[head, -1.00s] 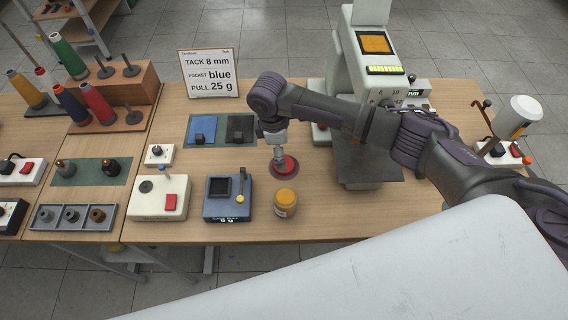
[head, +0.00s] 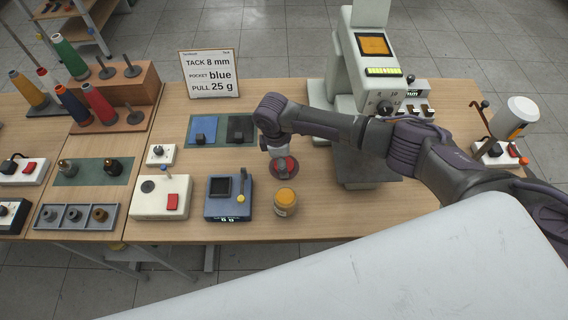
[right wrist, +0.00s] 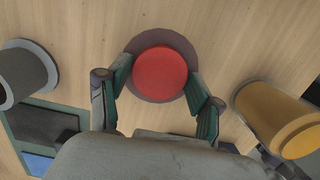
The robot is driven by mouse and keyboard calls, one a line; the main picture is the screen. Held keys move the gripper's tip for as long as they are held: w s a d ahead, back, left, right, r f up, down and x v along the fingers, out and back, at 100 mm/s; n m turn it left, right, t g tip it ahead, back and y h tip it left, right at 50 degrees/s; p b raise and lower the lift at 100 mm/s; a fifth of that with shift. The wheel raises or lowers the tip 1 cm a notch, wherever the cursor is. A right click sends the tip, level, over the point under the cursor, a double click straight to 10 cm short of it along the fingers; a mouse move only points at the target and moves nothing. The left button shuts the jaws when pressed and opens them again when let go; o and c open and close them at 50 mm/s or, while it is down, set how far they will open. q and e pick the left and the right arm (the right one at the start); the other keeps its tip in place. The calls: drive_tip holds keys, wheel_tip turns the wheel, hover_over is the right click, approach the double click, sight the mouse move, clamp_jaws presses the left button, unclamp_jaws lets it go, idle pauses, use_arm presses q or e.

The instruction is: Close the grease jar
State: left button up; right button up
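A red round lid-like disc (head: 285,167) lies on a dark round pad on the table, partly hidden by my right gripper. In the right wrist view the red disc (right wrist: 160,74) sits between the fingertips of my right gripper (right wrist: 160,82). The fingers are spread, one on each side of it, with a narrow gap showing. A small jar (head: 286,203) with a yellow-orange top stands just in front of the disc. It also shows at the right in the right wrist view (right wrist: 278,120). My left gripper is not in view.
A blue-grey gauge box (head: 228,198) and a white box with a red button (head: 160,197) stand left of the jar. Blue and black pads (head: 202,131) lie behind. A large pale machine (head: 362,100) stands to the right. Bare table lies right of the jar.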

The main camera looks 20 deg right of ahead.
drive_tip(key=shift+c, duration=1.1)
wheel_tip(320, 180, up, 10)
drive_tip(key=b, duration=0.1)
